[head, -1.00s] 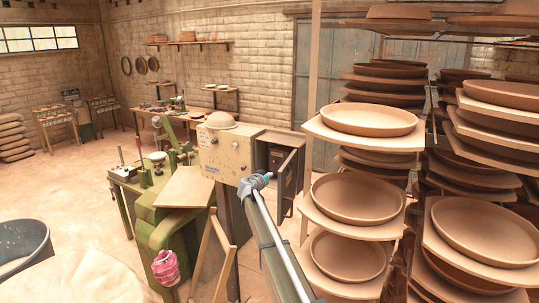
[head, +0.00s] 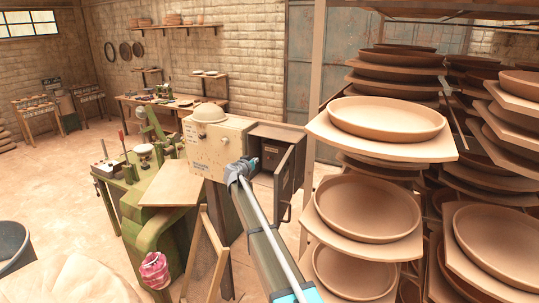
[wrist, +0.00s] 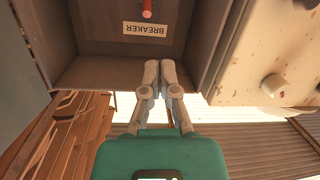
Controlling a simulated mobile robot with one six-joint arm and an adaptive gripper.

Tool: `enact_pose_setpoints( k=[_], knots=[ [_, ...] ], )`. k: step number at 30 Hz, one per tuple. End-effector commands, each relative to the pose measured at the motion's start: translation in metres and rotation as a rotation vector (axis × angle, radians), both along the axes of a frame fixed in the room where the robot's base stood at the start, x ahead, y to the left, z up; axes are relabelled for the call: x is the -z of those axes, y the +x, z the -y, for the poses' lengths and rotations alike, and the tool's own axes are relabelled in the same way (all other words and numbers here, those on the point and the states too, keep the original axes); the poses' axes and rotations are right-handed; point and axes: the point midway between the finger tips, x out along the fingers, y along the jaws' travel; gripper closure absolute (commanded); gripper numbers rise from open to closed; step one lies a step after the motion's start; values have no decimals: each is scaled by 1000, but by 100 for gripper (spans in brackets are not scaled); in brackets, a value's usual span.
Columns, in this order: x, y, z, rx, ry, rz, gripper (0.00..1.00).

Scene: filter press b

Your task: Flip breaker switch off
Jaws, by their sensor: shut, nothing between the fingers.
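The breaker box (head: 268,133) is an open-fronted brown box beside a beige cabinet, and its door (head: 290,180) hangs open to the right. In the wrist view, a red switch handle (wrist: 147,9) shows at the top edge, partly cut off. An upside-down "BREAKER" label (wrist: 145,29) sits just below it on the back panel. My gripper (wrist: 161,66) is shut and empty. Its fingertips are at the box's lower lip in the picture, apart from the switch. In the head view, my gripper (head: 240,168) overlaps the cabinet's lower right edge.
The beige cabinet (head: 212,145) adjoins the box on the left; its knobbed face (wrist: 270,60) is close to my gripper in the wrist view. A tall rack with clay dishes (head: 388,118) stands close on the right. A green machine (head: 150,215) stands on the left.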

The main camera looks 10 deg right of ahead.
Motion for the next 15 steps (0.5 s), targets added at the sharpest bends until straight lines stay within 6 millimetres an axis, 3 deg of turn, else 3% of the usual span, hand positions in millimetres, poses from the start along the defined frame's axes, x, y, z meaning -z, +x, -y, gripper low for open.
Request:
enact_pose_setpoints(
  k=[6,15],
  knots=[
    [0,1,17,18,0,0,100],
    [1,6,26,25,0,0,100]
  ],
)
